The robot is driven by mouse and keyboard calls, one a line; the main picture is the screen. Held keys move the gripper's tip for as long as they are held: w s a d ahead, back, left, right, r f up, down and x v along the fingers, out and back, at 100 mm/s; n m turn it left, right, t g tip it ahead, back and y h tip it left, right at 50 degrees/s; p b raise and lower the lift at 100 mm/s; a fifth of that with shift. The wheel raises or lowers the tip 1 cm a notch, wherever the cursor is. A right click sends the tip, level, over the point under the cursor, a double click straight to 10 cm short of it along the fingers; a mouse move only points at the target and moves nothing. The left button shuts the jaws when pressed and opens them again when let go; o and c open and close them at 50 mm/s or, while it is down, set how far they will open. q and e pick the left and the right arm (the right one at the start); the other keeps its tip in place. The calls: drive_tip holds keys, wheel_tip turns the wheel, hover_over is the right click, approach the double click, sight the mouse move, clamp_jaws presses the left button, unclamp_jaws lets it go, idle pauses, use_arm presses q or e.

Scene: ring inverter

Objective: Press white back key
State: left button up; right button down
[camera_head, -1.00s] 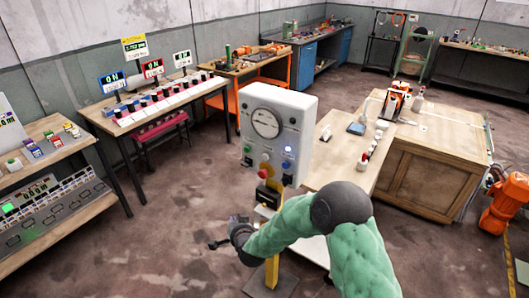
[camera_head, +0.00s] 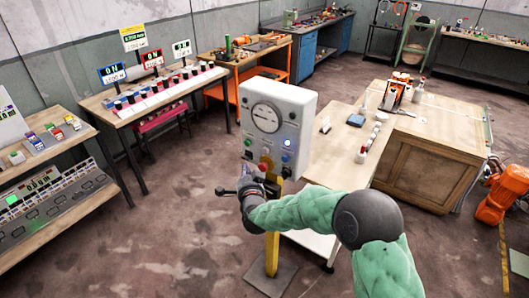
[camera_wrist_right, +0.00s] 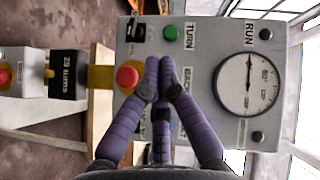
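A grey-white control box (camera_head: 276,118) with a dial stands on a yellow post, and it fills much of the right wrist view (camera_wrist_right: 200,60). My right gripper (camera_head: 246,187) is at the box's lower left in the head view. In the wrist view its purple fingers (camera_wrist_right: 165,68) are together with nothing visible between them, in front of the panel beside a red mushroom button (camera_wrist_right: 127,77). A green button (camera_wrist_right: 172,32) is above the fingertips. I cannot make out a white back key; the fingers cover part of the panel and its lettering. My left gripper is not in view.
A dial (camera_wrist_right: 247,82) and a black switch (camera_wrist_right: 135,32) are on the panel. A wooden table (camera_head: 335,165) with small items stands right of the box. A bench with lit displays (camera_head: 160,95) is at left. The floor in front is open.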

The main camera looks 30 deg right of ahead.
sight(265, 150)
drive_tip(key=w+d+b, duration=0.2)
drive_tip(key=w+d, duration=0.1)
drive_tip(key=d, duration=0.4)
drive_tip(key=shift+d+b, duration=0.3)
drive_tip(key=shift+d, duration=0.05)
drive_tip(key=shift+w, duration=0.1)
idle(1.2)
drive_tip(key=shift+w+d+b, duration=0.15)
drive_tip(key=shift+d+b, duration=0.25)
drive_tip(key=shift+b, duration=0.15)
